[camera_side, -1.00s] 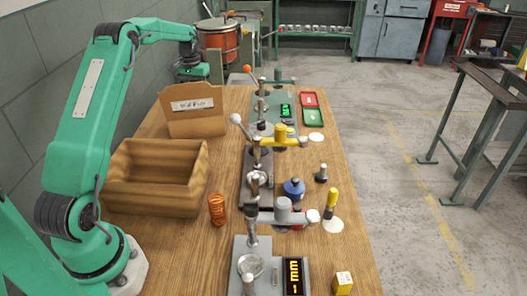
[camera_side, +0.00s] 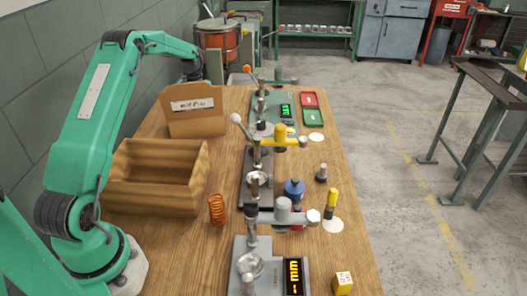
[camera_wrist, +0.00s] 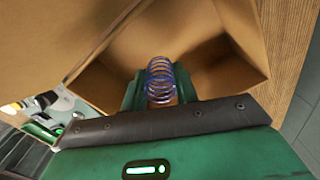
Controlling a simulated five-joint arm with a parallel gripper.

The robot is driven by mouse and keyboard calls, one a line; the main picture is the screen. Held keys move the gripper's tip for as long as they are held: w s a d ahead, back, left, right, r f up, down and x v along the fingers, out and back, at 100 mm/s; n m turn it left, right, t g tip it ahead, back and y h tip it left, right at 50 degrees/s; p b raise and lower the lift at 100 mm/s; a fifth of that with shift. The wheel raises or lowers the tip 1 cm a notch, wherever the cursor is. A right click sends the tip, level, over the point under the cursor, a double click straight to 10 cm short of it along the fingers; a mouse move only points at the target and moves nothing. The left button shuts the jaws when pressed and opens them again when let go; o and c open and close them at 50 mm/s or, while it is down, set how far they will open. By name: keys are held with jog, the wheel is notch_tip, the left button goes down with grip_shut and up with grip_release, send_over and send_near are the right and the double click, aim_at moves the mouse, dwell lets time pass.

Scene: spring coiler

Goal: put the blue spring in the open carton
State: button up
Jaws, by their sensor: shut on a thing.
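The blue spring (camera_wrist: 160,76) is held upright between the jaws of my gripper (camera_wrist: 160,90) in the wrist view. Behind it are the brown inner walls of the open carton (camera_wrist: 240,25), so the spring is over or within its mouth; its exact height is unclear. In the side view the labelled carton (camera_side: 197,122) stands at the back left of the bench. My gripper (camera_side: 191,72) is behind its raised back edge, and the spring is hidden there.
A wooden crate (camera_side: 150,198) stands in front of the carton. A copper-orange spring (camera_side: 217,210) stands beside it. Several lever-armed coiling stations (camera_side: 260,180) run down the middle of the bench. A blue-capped pot (camera_side: 294,188) and a yellow cube (camera_side: 342,284) are to the right.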

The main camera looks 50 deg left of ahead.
jog(key=shift+f, duration=1.85)
jog(key=shift+f, duration=0.15)
jog(key=o, duration=0.9)
jog(key=shift+o, duration=0.2)
notch_tip(320, 180, up, 12)
jog(key=shift+r, duration=0.2)
